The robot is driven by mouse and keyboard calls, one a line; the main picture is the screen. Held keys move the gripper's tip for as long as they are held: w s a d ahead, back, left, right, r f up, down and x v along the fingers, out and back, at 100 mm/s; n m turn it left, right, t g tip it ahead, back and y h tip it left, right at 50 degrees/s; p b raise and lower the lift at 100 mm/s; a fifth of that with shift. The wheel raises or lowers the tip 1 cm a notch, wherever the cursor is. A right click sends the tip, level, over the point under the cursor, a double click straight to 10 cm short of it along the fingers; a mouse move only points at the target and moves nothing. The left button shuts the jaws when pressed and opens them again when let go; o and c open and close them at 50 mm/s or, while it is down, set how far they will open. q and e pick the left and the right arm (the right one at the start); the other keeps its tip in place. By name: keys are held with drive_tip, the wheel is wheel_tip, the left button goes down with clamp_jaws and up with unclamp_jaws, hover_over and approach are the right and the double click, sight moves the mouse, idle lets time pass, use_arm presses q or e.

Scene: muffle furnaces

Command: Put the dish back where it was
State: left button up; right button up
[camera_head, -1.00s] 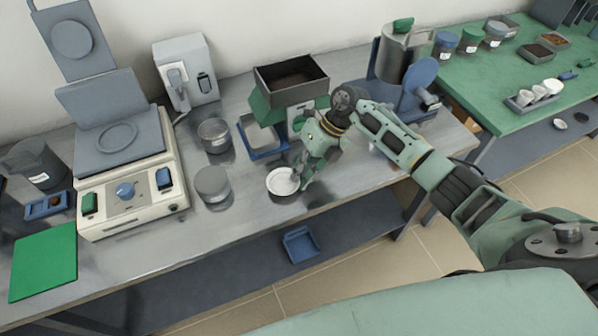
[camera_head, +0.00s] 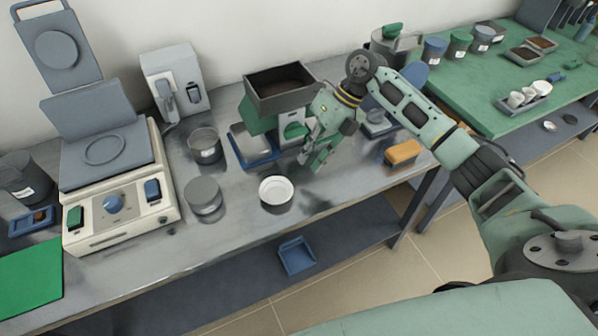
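A small round white dish (camera_head: 276,192) stands upright on the grey metal bench, near its front edge. My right gripper (camera_head: 311,162) is above the bench, up and to the right of the dish in the picture. It is apart from the dish. Its fingers look spread, with nothing between them. My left gripper is not in view.
A metal cylinder (camera_head: 203,196) and a metal cup (camera_head: 205,146) stand left of the dish. A device with a dark hopper (camera_head: 281,88) and blue tray stands behind my gripper. An orange block (camera_head: 403,152) lies to the right. Bench space right of the dish is clear.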

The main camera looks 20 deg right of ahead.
drive_tip(key=shift+v, duration=1.3)
drive_tip(key=shift+o, duration=0.4)
